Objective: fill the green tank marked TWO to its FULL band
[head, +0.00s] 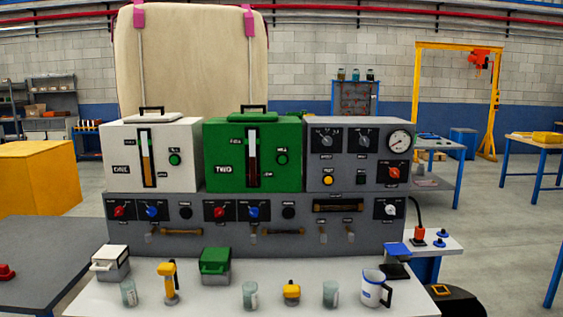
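The green tank marked TWO (222,156) stands on the grey panel, in the middle. Its lid, with a black handle, looks shut. A green button (282,153) is right of the gauge. Below the tank are a red knob (220,210), a blue knob (252,211) and a black knob (288,212). Neither gripper is in view.
A white tank (122,150) stands left, a grey control box (342,178) right. The white table (205,300) holds a white canister (110,265), a green canister (214,268), a yellow-handled tool (169,282), several jars (250,295) and a white mug (372,288).

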